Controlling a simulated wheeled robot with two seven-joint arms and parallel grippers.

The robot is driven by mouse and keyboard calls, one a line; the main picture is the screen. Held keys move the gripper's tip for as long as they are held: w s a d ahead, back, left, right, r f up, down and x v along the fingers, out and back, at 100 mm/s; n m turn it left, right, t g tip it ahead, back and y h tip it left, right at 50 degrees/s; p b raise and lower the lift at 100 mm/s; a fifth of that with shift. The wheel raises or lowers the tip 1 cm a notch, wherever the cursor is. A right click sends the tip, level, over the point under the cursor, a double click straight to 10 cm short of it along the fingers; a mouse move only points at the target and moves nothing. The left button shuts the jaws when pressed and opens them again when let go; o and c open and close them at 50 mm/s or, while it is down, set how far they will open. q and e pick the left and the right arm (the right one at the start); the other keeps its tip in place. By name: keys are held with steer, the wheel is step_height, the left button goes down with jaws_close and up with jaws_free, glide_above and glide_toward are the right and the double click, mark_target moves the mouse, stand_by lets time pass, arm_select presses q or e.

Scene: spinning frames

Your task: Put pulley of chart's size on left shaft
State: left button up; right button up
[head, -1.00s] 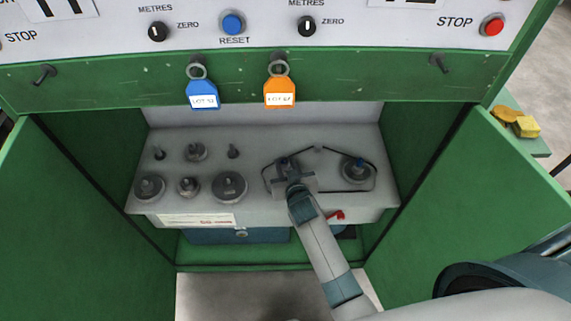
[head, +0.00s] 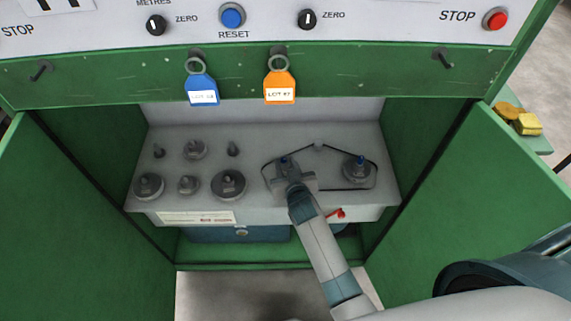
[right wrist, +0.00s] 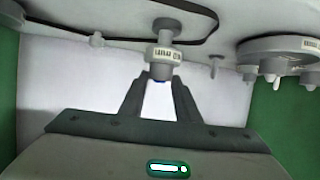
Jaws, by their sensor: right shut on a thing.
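My right gripper (head: 286,172) is at the left shaft (head: 284,160), whose blue tip shows just beyond it. In the right wrist view its fingers (right wrist: 161,80) are closed on the narrow hub of a small grey pulley (right wrist: 163,54) with a white label. This pulley lines up with the shaft; how far it is seated is hard to tell. The right shaft (head: 359,161) has a blue tip and carries a wide grey pulley (head: 357,173). A black belt (head: 335,188) runs between the two shaft positions. My left gripper is out of view.
Several grey pulleys, including a large one (head: 229,184), and bare pegs (head: 232,149) occupy the shelf's left half. A paper strip (head: 197,218) with unreadable print is on the shelf front. A red lever (head: 337,213) sits below the belt. Green doors (head: 525,200) flank the opening; tags (head: 280,86) hang above.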

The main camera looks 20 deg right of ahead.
steer(key=shift+f+b, duration=0.85)
steer(key=shift+f, duration=0.3)
steer(key=o, duration=1.8)
steer(key=shift+c, duration=0.2)
step_height(320, 180, up, 10)
steer(key=p, duration=0.9)
steer(key=shift+p, duration=0.35)
